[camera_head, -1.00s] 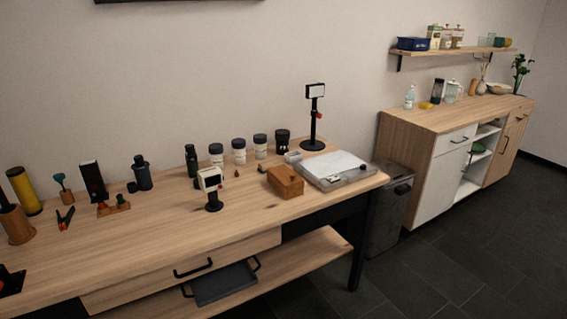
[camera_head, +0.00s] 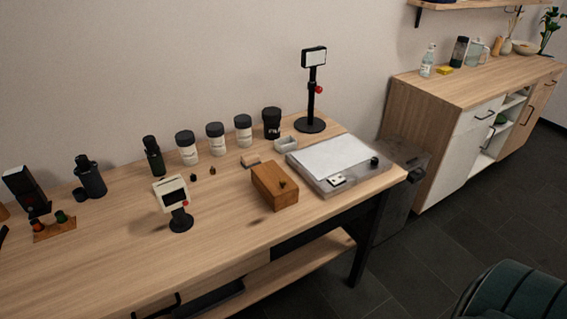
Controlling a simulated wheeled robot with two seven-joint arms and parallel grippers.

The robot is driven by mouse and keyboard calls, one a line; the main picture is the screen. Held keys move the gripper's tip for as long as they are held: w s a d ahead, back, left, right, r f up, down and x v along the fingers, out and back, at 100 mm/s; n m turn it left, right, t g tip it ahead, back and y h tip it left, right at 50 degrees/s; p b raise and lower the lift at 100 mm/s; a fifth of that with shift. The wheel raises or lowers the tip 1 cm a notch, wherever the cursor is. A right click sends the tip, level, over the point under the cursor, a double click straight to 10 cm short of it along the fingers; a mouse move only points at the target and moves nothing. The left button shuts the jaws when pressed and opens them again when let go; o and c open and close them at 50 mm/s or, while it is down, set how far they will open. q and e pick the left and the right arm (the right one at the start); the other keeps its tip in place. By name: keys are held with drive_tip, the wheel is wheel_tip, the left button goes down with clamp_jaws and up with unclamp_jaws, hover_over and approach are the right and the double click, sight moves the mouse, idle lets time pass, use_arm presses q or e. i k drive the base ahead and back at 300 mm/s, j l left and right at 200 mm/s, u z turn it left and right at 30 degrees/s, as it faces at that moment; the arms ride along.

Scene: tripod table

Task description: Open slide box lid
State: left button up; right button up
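A brown wooden slide box (camera_head: 275,187) stands on the wooden table (camera_head: 235,225), right of its middle. Neither of my grippers shows in the head view.
A light box with a white panel (camera_head: 331,161) lies right of the slide box. A small cream device on a stand (camera_head: 173,202) is to its left. Several lidded jars (camera_head: 216,139) and a lamp stand (camera_head: 312,92) line the back. The front table area is clear.

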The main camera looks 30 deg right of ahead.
sight(279, 187)
drive_tip(key=i+l, duration=0.1)
drive_tip(key=l, duration=1.1)
drive_tip(key=i+l, duration=0.15)
drive_tip(key=l, duration=0.45)
drive_tip(key=k+l+z, duration=0.05)
